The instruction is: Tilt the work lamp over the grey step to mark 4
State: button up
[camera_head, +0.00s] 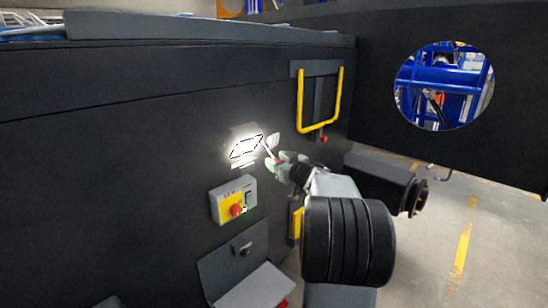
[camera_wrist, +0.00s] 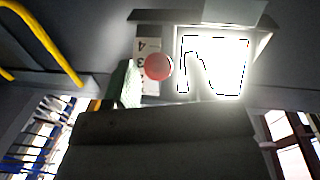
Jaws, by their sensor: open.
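The lit work lamp (camera_head: 243,148) is on the dark chassis wall, above the switch box and the grey step (camera_head: 255,283). In the wrist view the lamp (camera_wrist: 213,65) glows white at the upper right. A red ball knob (camera_wrist: 158,67) is at its left edge, in front of a pale mark plate (camera_wrist: 148,45) where a 4 shows above a partly hidden 3. My gripper (camera_head: 281,162) is open beside the lamp's right side, close to the knob. I cannot tell whether it touches the knob. Dark gripper parts fill the lower middle of the wrist view.
A yellow and grey switch box (camera_head: 234,200) with a red knob sits below the lamp. A yellow handle (camera_head: 302,100) is up to the right. A dark cylinder (camera_head: 385,182) sticks out at right. Open floor (camera_head: 440,240) lies at the right.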

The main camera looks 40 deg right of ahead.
jog(key=shift+w, duration=0.95)
grip_shut()
